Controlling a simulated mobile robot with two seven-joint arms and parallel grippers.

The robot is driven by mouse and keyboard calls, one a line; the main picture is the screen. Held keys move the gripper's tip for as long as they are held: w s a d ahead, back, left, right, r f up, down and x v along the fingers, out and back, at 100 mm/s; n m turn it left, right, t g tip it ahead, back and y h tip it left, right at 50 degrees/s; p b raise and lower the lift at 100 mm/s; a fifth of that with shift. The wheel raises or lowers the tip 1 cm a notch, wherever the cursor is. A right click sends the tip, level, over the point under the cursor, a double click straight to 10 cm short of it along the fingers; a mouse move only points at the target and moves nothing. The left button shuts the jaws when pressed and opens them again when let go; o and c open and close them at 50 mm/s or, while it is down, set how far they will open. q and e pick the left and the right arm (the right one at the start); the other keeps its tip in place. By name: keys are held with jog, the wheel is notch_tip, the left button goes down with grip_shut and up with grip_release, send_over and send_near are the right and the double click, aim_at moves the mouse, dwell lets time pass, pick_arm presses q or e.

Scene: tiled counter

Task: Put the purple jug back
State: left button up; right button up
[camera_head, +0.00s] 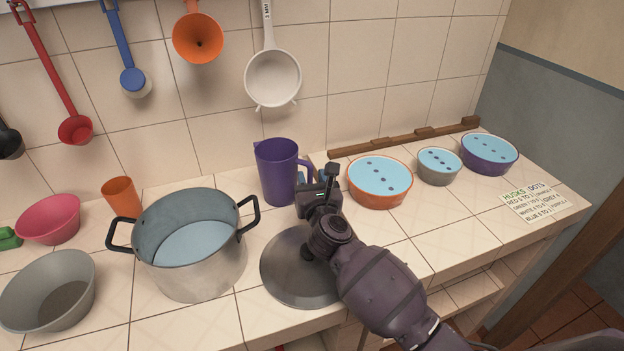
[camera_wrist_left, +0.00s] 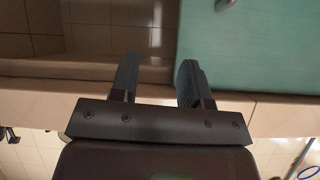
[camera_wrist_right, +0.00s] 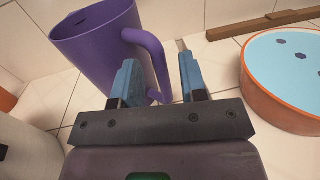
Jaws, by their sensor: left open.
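The purple jug (camera_head: 278,172) stands upright on the tiled counter behind the pot, its handle facing right toward my right gripper. It also shows in the right wrist view (camera_wrist_right: 98,45). My right gripper (camera_head: 313,180) is open at the handle. In the right wrist view its blue fingers (camera_wrist_right: 160,78) are apart, and part of the handle shows between them; the left finger covers some of it. I cannot tell whether they touch it. My left gripper (camera_wrist_left: 155,80) is open and empty in the left wrist view, near a counter edge and a turquoise panel; it is not in the head view.
A steel pot (camera_head: 196,275) with blue liquid stands left of the jug. A grey round lid (camera_head: 285,280) lies below my right gripper. Right are an orange-rimmed bowl (camera_head: 380,198), a grey bowl (camera_head: 438,180) and a purple bowl (camera_head: 490,168). Ladles and a strainer (camera_head: 273,78) hang behind.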

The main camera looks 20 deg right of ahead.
jog(key=shift+r, duration=0.15)
jog(key=s, duration=0.3)
jog(key=s+a, duration=0.1)
jog(key=s, duration=0.7)
jog(key=shift+s+a+f, duration=0.15)
jog(key=shift+s+f, duration=0.05)
jog(key=shift+f, duration=0.05)
jog(key=shift+s, duration=0.3)
